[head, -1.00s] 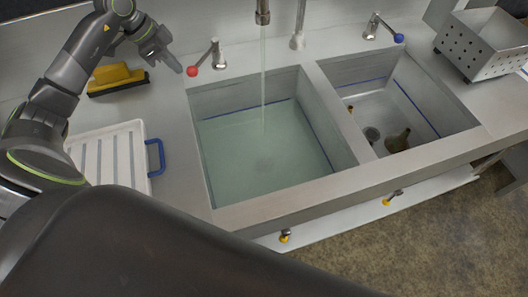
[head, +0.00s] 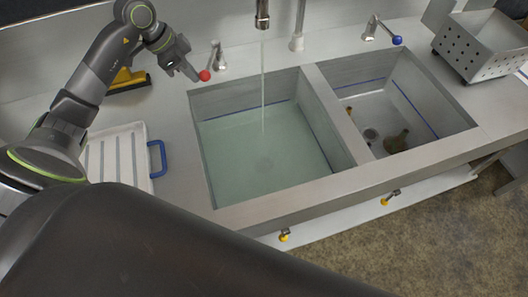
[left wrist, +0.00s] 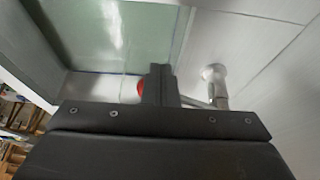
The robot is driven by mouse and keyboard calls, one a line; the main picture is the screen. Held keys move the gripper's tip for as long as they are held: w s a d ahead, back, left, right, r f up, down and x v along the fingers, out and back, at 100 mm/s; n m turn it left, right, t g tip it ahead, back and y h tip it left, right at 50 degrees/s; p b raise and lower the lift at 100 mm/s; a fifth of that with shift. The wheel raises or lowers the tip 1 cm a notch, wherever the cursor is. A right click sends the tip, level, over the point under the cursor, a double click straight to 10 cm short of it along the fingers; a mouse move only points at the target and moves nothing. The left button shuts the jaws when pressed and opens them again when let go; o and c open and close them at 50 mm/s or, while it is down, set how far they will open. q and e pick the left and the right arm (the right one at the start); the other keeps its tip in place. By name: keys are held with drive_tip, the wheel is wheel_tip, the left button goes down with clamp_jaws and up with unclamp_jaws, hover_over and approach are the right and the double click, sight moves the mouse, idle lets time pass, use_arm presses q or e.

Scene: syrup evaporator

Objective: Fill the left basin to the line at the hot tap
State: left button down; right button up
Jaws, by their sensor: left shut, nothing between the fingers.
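The left basin (head: 205,175) holds greenish water (head: 265,160) whose surface lies close to the blue line (head: 310,125) on its walls. A thin stream falls from the spout (head: 262,15) into it. The hot tap's lever (head: 218,60) ends in a red knob (head: 205,76). My left gripper (head: 194,74) is shut and empty, its tips right beside the knob, on its left. In the left wrist view the closed fingers (left wrist: 160,85) partly cover the red knob (left wrist: 140,88); whether they touch it I cannot tell. My right gripper is out of view.
The right basin (head: 440,110) holds a brown object (head: 397,142) near its drain. A blue-knobbed tap (head: 372,28) stands behind it. A perforated metal box (head: 485,45) is at right. A white tray (head: 117,150) and a yellow tool (head: 127,78) lie left.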

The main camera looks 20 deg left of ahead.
use_arm(q)
drive_tip(key=shift+w+d, duration=0.1)
drive_tip(key=shift+d, duration=1.15)
drive_tip(key=shift+w+d, duration=0.2)
drive_tip(key=shift+d, duration=0.45)
drive_tip(key=shift+w+d, duration=0.15)
drive_tip(key=shift+d, duration=0.45)
wheel_tip(320, 180, up, 9)
drive_tip(key=s+a+p, duration=0.1)
drive_tip(key=p, duration=0.8)
